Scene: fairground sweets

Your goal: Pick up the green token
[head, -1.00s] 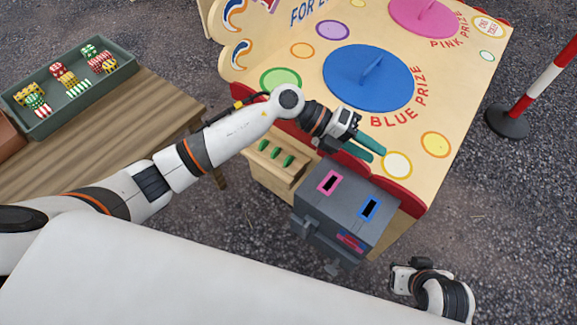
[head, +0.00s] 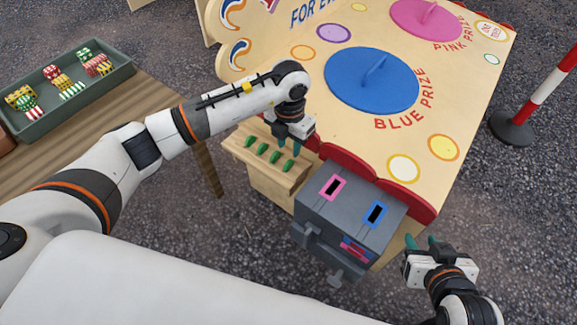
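Several green tokens stand in a row on a small pale wooden shelf (head: 233,143) at the front left of the game board. The rightmost green token (head: 288,165) is closest to my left gripper (head: 290,146). The others, such as the leftmost green token (head: 250,141), are spaced along the row. My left gripper points down just above and behind the right end of the row. Its teal fingers look apart, with nothing seen between them; whether they touch a token I cannot tell. My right gripper (head: 424,242) is open and empty at the lower right, beside the grey box.
A grey box (head: 318,212) with pink and blue slots stands right of the shelf. The board (head: 310,75) carries a blue disc (head: 350,90) and a pink disc (head: 420,20). A sweets tray (head: 115,72) sits on a wooden table at left. A striped post stands right.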

